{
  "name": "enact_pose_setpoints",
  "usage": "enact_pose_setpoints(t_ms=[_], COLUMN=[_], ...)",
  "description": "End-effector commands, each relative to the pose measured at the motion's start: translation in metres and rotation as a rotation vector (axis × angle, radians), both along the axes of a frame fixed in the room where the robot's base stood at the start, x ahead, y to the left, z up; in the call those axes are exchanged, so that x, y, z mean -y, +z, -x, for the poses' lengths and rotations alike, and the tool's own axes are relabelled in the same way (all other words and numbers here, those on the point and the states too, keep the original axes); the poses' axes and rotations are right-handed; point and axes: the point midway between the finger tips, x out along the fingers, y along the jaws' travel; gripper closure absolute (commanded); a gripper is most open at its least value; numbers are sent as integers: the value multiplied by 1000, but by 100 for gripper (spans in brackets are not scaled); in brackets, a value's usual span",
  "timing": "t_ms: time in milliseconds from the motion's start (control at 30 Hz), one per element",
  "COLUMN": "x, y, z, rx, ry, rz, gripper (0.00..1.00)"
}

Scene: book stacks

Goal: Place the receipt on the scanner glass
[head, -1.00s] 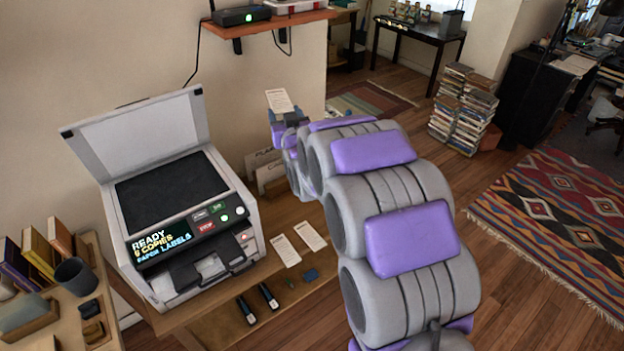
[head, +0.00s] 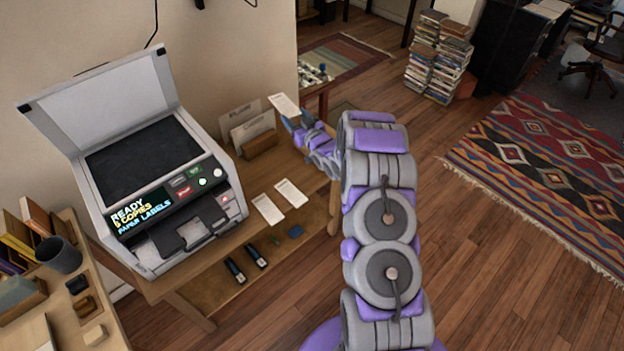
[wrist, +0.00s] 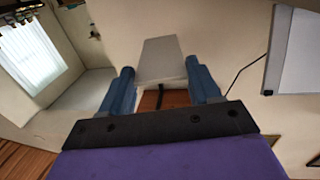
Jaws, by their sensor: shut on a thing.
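My gripper (head: 290,117) is shut on a white receipt (head: 284,105), held up above the back right of the desk. In the wrist view the pale receipt (wrist: 160,58) sticks out between the two blue fingers of my gripper (wrist: 160,78). The scanner (head: 190,200) stands to the left on the desk with its lid (head: 100,100) raised. Its dark scanner glass (head: 143,158) is bare and well left of the receipt. The scanner's panel reads "READY" and "PAPER LABELS". The wrist view shows part of a pale panel at right, perhaps the lid.
Two white slips (head: 268,209) (head: 291,193) lie on the desk right of the scanner. A paper holder (head: 260,144) stands behind them, near the gripper. Two dark pens or markers (head: 256,255) lie lower down. A side table (head: 80,305) with books and a cup stands at left.

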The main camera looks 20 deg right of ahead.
Motion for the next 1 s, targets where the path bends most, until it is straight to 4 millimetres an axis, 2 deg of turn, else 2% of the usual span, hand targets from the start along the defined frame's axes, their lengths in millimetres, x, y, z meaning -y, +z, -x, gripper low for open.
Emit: enact_pose_setpoints(t_ms=[33,300,533,733,1000], x=[9,44,62,70,72], y=[-18,-98,-162,-193,-204], z=[4,33,69,93,102], rx=[-5,-4,-5,1,3], ry=[5,59,108,137,148], rz=[-1,-1,-2,0,2], gripper=[87,87,87,87,87])
